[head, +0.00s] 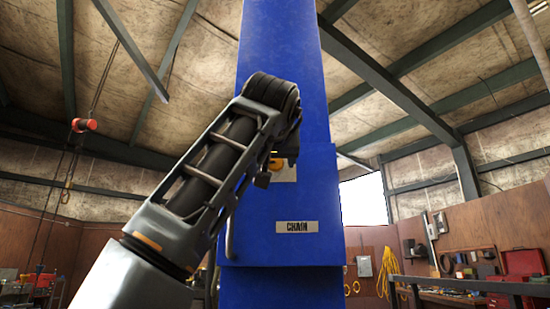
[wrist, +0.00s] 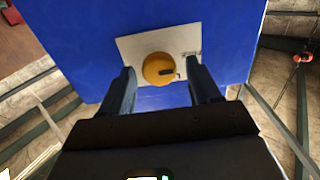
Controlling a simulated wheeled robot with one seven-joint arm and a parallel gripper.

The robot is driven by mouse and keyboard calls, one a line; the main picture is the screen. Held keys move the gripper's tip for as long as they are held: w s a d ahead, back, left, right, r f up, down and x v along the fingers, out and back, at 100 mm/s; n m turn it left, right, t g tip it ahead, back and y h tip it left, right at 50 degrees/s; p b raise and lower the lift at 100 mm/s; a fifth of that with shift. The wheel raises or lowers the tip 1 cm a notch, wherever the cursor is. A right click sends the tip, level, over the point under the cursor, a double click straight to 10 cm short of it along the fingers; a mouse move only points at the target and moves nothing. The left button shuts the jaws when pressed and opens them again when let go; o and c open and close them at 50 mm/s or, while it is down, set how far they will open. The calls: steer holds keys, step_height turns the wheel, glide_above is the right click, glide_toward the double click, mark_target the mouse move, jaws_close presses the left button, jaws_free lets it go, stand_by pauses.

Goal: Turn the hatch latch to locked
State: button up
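The hatch latch is a round yellow knob (wrist: 158,69) with a dark pointer mark on its right side. It sits on a pale plate (wrist: 132,48) on the blue column. In the wrist view my gripper (wrist: 160,80) is open, with one finger on each side of the knob and visible gaps to both. I cannot tell how deep the fingertips reach. In the head view my gripper (head: 283,150) is mostly hidden behind my arm, and part of the yellow knob (head: 275,163) shows beside it. Small lettering at the plate's right is too small to read.
The blue column (head: 290,60) rises through the middle, with a label reading "CHAIN" (head: 297,227) below the latch. A railing (head: 470,284) and a workbench with a red toolbox (head: 518,262) stand at the right. A red hoist (head: 84,125) hangs at the left.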

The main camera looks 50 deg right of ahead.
steer(key=c, duration=0.9)
steer(key=shift+c, duration=0.2)
steer(key=shift+m, duration=0.4)
steer(key=m, duration=0.8)
steer(key=shift+s+m, duration=0.1)
steer(key=shift+m, duration=0.2)
steer(key=m, duration=0.4)
steer(key=shift+d+f, duration=0.1)
steer(key=shift+f+m, duration=0.1)
steer(key=shift+m, duration=2.1)
